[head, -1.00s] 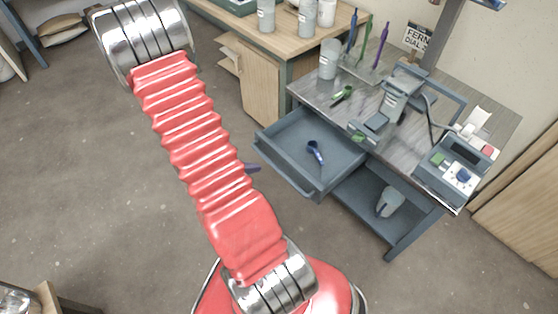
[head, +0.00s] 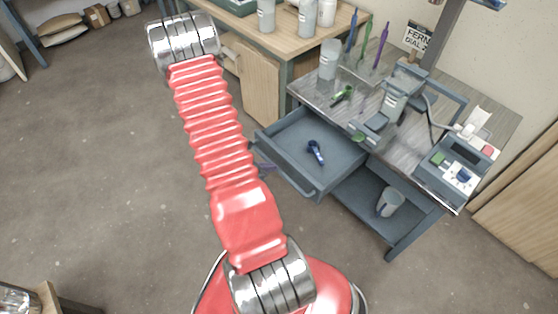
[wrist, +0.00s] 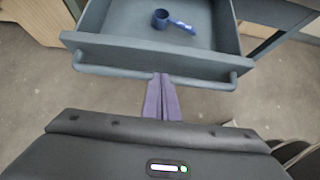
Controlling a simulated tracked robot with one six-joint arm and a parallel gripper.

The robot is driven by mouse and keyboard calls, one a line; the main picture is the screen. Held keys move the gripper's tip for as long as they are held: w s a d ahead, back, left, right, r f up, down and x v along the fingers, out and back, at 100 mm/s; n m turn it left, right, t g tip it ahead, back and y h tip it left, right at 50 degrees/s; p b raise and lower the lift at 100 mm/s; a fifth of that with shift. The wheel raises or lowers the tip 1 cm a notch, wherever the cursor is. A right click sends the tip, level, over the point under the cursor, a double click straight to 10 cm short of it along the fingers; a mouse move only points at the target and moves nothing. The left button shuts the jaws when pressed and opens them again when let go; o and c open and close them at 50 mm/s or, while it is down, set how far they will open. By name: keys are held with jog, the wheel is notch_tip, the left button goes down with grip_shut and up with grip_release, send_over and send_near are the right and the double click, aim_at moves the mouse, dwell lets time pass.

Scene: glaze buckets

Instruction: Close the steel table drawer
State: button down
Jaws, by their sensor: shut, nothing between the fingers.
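The steel table (head: 400,220) stands at the right in the head view. Its drawer (head: 325,160) is pulled out, with a blue scoop (head: 316,152) lying inside. In the wrist view the drawer front (wrist: 150,52) and its bar handle (wrist: 195,81) cross the upper part, and the scoop shows behind them (wrist: 168,20). My gripper (wrist: 161,80) has its purple fingers together and empty, with the tips at the handle's middle. I cannot tell whether they touch it. In the head view my arm hides most of the gripper; a bit of purple shows left of the drawer front.
A grey bucket (head: 389,202) stands on the lower shelf. A wooden bench (head: 285,40) is behind. The floor at left is clear.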

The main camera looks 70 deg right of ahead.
aim_at(285, 161)
jog(key=shift+s+d+f, duration=0.1)
jog(key=shift+s+d, duration=0.2)
jog(key=shift+d, duration=0.3)
jog(key=shift+s+d+r, duration=0.1)
jog(key=shift+s+d, duration=0.25)
jog(key=shift+d, duration=0.3)
jog(key=shift+s+d+f, duration=0.1)
jog(key=shift+s+d, duration=0.2)
jog(key=shift+d, duration=0.3)
